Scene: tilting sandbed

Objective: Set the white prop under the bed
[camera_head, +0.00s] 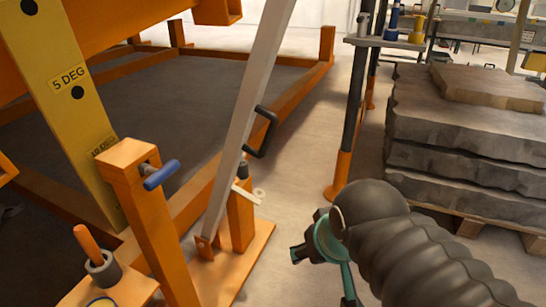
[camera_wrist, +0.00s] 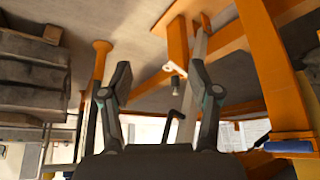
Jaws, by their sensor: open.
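The white prop (camera_head: 237,118) is a long pale bar, tilted, with its foot in an orange bracket on the base plate. Its top runs out of the head view, so I cannot tell whether it touches the bed. A black handle (camera_head: 266,132) sticks out from its right side. The bed (camera_head: 110,22) is orange and raised at the upper left. My gripper (camera_head: 307,240) is open and empty, right of the prop and apart from it. In the wrist view the prop (camera_wrist: 186,118) and handle (camera_wrist: 172,121) show beyond the open fingers.
A yellow scale bar (camera_head: 62,100) marked 5 DEG stands at left, beside an orange post (camera_head: 150,225) with a blue-handled pin (camera_head: 161,175). Stone slabs (camera_head: 450,125) on a pallet and a dark post (camera_head: 352,110) stand right. Bare floor lies between.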

